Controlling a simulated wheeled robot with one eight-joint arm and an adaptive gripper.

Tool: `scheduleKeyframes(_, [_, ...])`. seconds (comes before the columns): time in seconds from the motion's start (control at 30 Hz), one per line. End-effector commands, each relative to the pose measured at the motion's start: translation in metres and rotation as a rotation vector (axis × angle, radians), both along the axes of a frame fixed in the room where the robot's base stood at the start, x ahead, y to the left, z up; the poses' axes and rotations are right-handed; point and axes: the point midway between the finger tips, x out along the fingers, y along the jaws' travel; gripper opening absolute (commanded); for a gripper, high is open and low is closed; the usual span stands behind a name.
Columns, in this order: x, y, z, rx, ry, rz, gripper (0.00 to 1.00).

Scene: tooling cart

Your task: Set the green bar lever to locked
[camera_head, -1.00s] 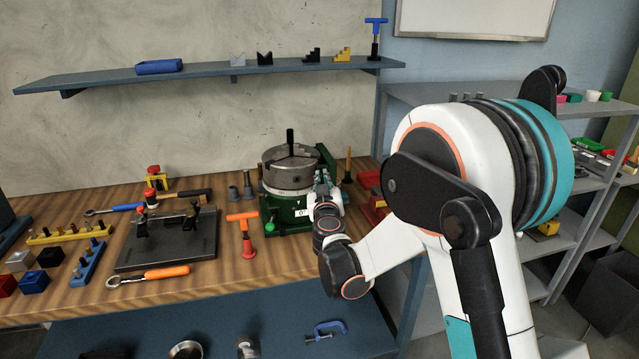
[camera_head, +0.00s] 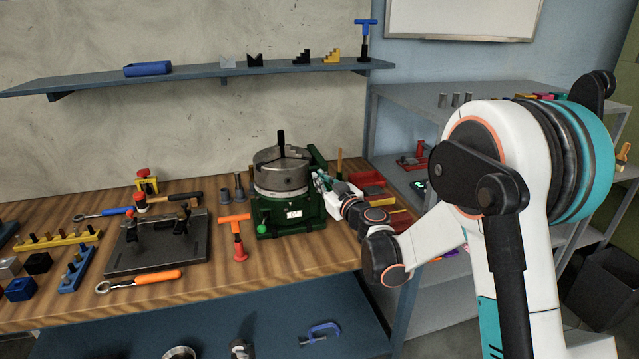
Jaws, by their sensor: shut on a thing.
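A green rotary table (camera_head: 291,226) with a grey round chuck (camera_head: 281,172) stands on the wooden bench, its small front label reading 0°. A green bar (camera_head: 317,156), which looks like the bar lever, rises at the table's right rear side. My gripper (camera_head: 321,181) is at the right side of the rotary table, just below the visible part of the bar. It appears shut on the green bar lever, but its fingers are small and hide the contact. A smaller green knob (camera_head: 262,229) is on the table's front left.
An orange-handled T-shaped tool (camera_head: 237,234) stands left of the rotary table. A dark clamping plate (camera_head: 157,246) is further left. Red bins (camera_head: 367,178) and a wooden stick (camera_head: 339,162) are close right of my gripper. A shelf (camera_head: 205,80) runs above.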

Motion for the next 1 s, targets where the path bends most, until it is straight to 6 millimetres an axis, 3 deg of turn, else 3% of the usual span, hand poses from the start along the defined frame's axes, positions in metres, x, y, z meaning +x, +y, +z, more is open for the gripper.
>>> scheduleKeyframes(0.33, [0.0017, -0.0065, -0.0037, -0.007, 0.0, 0.135, 0.0])
scheduleKeyframes(0.87, [0.0022, -0.0067, -0.0039, -0.008, 0.0, 0.159, 0.0])
scheduleKeyframes(0.9, [0.0022, -0.0067, -0.0039, -0.008, 0.0, 0.159, 0.13])
scheduleKeyframes(0.93, [0.0022, -0.0067, -0.0039, -0.008, 0.0, 0.159, 0.2])
scheduleKeyframes(1.0, [0.0023, -0.0068, -0.0039, -0.008, 0.0, 0.158, 0.27])
